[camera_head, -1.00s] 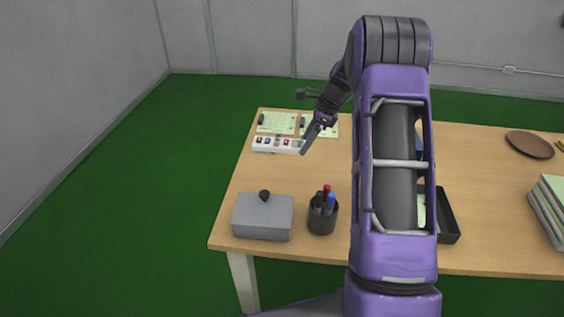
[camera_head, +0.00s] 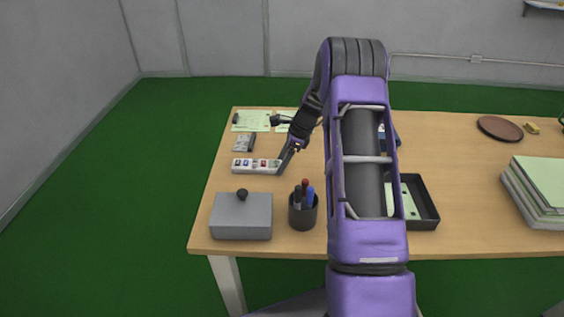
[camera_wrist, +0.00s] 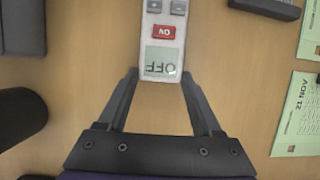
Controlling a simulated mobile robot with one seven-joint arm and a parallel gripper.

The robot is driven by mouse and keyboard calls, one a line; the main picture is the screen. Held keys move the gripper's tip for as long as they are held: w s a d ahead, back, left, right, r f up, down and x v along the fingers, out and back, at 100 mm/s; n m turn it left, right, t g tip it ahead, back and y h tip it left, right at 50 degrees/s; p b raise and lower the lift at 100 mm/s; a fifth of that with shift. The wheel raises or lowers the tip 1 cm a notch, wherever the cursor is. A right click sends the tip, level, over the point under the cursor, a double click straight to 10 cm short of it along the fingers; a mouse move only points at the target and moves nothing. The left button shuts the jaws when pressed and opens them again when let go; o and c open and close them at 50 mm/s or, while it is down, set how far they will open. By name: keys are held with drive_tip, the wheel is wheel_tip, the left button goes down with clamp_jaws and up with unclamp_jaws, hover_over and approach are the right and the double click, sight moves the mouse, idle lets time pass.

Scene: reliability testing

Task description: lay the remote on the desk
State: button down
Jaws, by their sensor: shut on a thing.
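The remote (camera_head: 257,166) is a long white bar with several coloured buttons, at the left side of the wooden desk (camera_head: 460,175). In the wrist view the remote (camera_wrist: 163,30) shows grey buttons, a red ON button and a pale display reading OFF. My gripper (camera_head: 283,170) is shut on its right end. In the wrist view my gripper's fingers (camera_wrist: 160,76) sit on both sides of the display end. The remote looks level. I cannot tell whether it touches the desk or hangs just above it.
A grey box with a black knob (camera_head: 241,218) and a pen cup (camera_head: 303,212) stand in front of the remote. A small grey and black item (camera_head: 244,142) and green cards (camera_head: 251,121) lie behind it. A black tray (camera_head: 428,215), book stack (camera_head: 545,190) and brown plate (camera_head: 500,128) are right.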

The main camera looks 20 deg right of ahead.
drive_tip(key=shift+c, duration=0.2)
unclamp_jaws()
drive_tip(key=shift+r, duration=0.1)
drive_tip(key=p+v, duration=0.1)
drive_tip(key=v, duration=1.1)
drive_tip(key=shift+p, duration=0.3)
